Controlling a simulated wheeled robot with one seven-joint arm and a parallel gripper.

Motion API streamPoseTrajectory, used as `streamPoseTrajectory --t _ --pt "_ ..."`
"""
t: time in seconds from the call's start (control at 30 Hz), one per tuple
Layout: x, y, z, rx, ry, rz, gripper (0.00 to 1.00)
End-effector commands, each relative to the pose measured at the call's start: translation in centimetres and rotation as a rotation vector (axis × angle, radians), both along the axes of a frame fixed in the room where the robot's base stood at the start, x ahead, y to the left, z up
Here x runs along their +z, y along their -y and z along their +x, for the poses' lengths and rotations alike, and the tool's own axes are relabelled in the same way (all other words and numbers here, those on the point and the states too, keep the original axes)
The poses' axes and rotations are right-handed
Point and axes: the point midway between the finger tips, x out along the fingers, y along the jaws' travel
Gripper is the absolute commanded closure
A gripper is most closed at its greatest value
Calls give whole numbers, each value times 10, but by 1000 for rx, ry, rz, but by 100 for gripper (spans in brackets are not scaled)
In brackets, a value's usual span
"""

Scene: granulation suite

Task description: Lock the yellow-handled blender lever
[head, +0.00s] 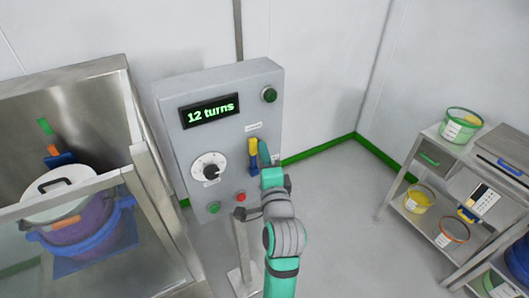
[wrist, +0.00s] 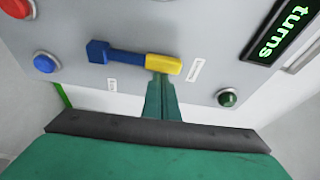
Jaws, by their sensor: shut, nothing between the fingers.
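The blender lever has a yellow handle (head: 254,147) and a blue base and arm (head: 254,168), on the front of a grey control panel (head: 232,128). In the head view the yellow end points up. The wrist view shows the yellow handle (wrist: 164,65) and the blue part (wrist: 113,51) turned sideways. My gripper (head: 264,152) is shut and empty, right beside the lever on its right side. In the wrist view my gripper fingers (wrist: 160,88) reach to the edge of the yellow handle; I cannot tell whether they touch it.
The panel display (head: 210,110) reads "12 turns". A dial (head: 209,168), a red button (head: 240,196) and green buttons (head: 269,95) are on the panel. A steel hood (head: 70,90) with a lidded pot (head: 60,193) stands left. A shelf cart (head: 437,150) with tubs stands right. Floor between is clear.

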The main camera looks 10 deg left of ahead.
Motion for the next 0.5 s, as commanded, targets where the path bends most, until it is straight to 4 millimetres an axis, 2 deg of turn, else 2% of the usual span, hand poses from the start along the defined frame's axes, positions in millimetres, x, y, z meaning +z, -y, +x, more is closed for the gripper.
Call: streamPoseTrajectory --t 0.07,0.17,0.37,0.5 --pt "0 -2 0 8 -1 1 100" --pt "0 6 5 6 -1 -1 100" --pt "0 32 18 1 0 1 100" --pt "-1 39 -9 1 0 0 100"
